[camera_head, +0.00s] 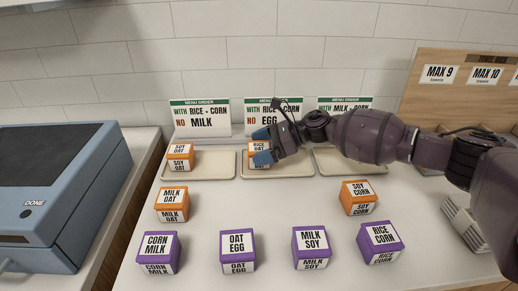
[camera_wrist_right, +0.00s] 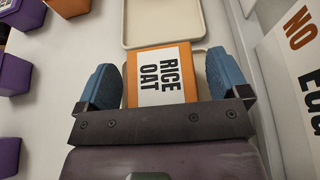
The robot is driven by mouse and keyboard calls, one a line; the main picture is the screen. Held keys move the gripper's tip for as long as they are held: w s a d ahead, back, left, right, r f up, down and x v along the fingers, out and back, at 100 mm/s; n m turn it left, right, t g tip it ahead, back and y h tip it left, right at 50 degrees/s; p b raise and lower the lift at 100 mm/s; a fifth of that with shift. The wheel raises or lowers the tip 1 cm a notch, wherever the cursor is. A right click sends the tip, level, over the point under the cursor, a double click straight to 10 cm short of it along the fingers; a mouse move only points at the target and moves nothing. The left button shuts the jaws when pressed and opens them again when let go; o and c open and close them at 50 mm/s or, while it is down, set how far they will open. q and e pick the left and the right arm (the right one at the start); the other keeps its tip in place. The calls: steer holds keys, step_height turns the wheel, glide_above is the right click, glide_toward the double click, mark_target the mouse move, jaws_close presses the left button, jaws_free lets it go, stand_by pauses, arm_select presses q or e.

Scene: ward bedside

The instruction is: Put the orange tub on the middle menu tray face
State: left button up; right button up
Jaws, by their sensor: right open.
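An orange tub labelled RICE OAT (camera_head: 257,165) sits on the middle tray (camera_head: 303,171), under the card reading WITH RICE + CORN, NO EGG (camera_head: 287,114). My right gripper (camera_head: 262,147) is at this tub and partly hides it. In the right wrist view the blue fingers are open on either side of the tub (camera_wrist_right: 163,75), with gaps visible. Other orange tubs are SOY OAT (camera_head: 180,164) on the left tray, and MILK OAT (camera_head: 172,212) and SOY CORN (camera_head: 358,208) on the table. My left gripper is not in view.
Purple tubs CORN MILK (camera_head: 158,267), OAT EGG (camera_head: 238,263), MILK SOY (camera_head: 311,261) and RICE CORN (camera_head: 380,255) stand in the front row. The right tray (camera_head: 345,167) lies partly behind my right arm. A blue-grey machine (camera_head: 100,190) stands left. The table centre is clear.

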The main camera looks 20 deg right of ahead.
steer(key=v, duration=1)
steer(key=shift+d, duration=0.15)
steer(key=shift+s+d+r, duration=0.2)
steer(key=shift+d+r, duration=0.05)
steer(key=shift+d, duration=0.3)
steer(key=shift+r, duration=0.1)
